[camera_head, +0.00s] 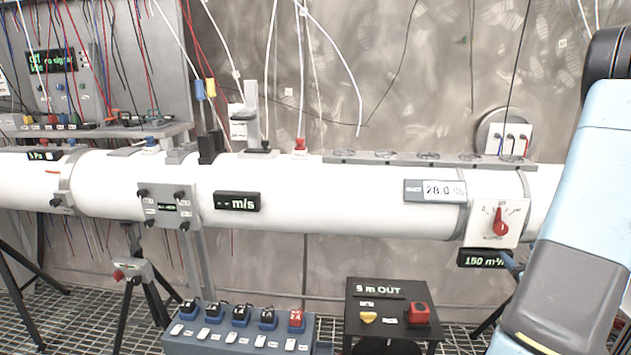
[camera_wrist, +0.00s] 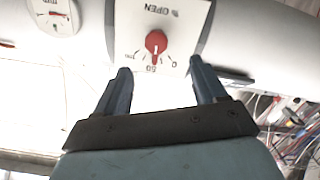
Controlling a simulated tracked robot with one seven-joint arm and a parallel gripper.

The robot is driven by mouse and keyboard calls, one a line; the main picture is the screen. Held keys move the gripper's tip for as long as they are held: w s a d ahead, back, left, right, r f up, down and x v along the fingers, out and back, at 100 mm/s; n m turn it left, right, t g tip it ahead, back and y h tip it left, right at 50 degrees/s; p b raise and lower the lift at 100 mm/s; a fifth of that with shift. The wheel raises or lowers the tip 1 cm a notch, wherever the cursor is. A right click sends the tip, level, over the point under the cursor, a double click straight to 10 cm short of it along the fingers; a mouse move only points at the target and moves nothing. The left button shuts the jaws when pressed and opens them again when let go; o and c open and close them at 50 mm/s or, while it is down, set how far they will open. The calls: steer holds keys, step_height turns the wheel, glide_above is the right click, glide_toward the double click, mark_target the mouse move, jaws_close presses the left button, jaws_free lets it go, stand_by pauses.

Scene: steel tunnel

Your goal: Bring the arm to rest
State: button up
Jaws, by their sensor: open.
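My arm fills the right side of the head view, its pale blue and dark grey links crossing in front of the pipe's right end. In the wrist view my gripper (camera_wrist: 160,67) is open, its two blue fingers apart with nothing between them. Just beyond the fingertips is a red knob (camera_wrist: 156,43) on a white dial plate marked OPEN. The knob (camera_head: 500,227) also shows in the head view, on the pipe's right part. No contact between fingers and knob is visible. In the head view my gripper is mostly hidden behind the arm.
A long white pipe (camera_head: 320,203) runs across the view. A display (camera_head: 484,258) hangs under the dial plate, close to my arm. Below stand a black box with a red button (camera_head: 419,313) and a blue box (camera_head: 245,334) with several plugs. White cables hang above the pipe.

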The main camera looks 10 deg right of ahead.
steer(key=w+a+r+m+g, duration=0.1)
steer(key=w+a+r+g, duration=0.2)
steer(key=a+r, duration=0.4)
steer(key=w+a+r+g, duration=0.2)
steer(key=a+r+g, duration=0.1)
steer(key=a+r, duration=0.4)
steer(key=s+a+r+g+y, duration=0.2)
steer(key=s+a, duration=0.7)
steer(key=a, duration=0.2)
steer(key=s+a+r+g+y, duration=0.2)
steer(key=s+a+r+g, duration=0.1)
steer(key=s+a, duration=0.7)
steer(key=shift+a+r+m, duration=0.3)
steer(key=shift+a, duration=0.55)
stand_by(3.1)
